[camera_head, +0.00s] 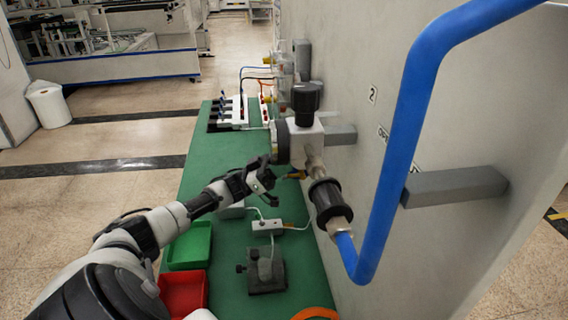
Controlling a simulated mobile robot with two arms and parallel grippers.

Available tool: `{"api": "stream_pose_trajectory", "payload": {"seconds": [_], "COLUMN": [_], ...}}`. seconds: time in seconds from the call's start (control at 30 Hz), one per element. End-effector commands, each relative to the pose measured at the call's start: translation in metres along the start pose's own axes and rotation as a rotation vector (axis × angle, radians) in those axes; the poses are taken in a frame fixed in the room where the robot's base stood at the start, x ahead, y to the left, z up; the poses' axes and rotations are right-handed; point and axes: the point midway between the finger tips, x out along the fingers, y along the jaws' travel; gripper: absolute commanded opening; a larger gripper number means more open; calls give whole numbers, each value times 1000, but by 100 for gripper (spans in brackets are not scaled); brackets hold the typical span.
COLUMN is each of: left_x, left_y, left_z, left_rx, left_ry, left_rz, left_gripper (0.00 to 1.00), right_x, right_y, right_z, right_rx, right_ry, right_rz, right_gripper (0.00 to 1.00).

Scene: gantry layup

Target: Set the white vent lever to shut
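I cannot make out a white vent lever for certain. A valve assembly (303,136) with a black knob on top stands out from the grey panel at centre. A small yellow-orange piece (296,175) shows just below it, close to my gripper. My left gripper (265,177) is at the end of the arm from the left, just left of and below the valve assembly. Its fingers are small and dark, and whether they are apart or touching anything is unclear. My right gripper is not in view.
A blue pipe (402,140) and a grey bracket (455,187) jut from the panel (480,110) at right. The green bench top (226,262) carries a green tray (190,246), a red tray (183,292), a white cabled box (267,226) and a dark fixture (265,272).

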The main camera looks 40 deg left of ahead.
Motion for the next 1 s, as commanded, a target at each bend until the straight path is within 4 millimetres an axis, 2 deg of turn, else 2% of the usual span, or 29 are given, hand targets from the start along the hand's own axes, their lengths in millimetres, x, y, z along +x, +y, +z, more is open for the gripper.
{"api": "stream_pose_trajectory", "payload": {"seconds": [0.37, 0.4, 0.53, 1.0], "left_x": [-1, 0, 0, 0], "left_y": [0, 0, 0, 0], "left_z": [2, 1, 1, 0], "left_rx": [-10, -10, -8, -4], "left_ry": [1, 1, 1, 1], "left_rz": [-3, -3, -3, -3], "left_gripper": [0, 22, 40, 40], "right_x": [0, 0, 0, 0], "right_y": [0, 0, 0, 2], "right_z": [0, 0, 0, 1], "right_rx": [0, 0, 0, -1], "right_ry": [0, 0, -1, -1], "right_rz": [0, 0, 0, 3], "right_gripper": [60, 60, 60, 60]}}
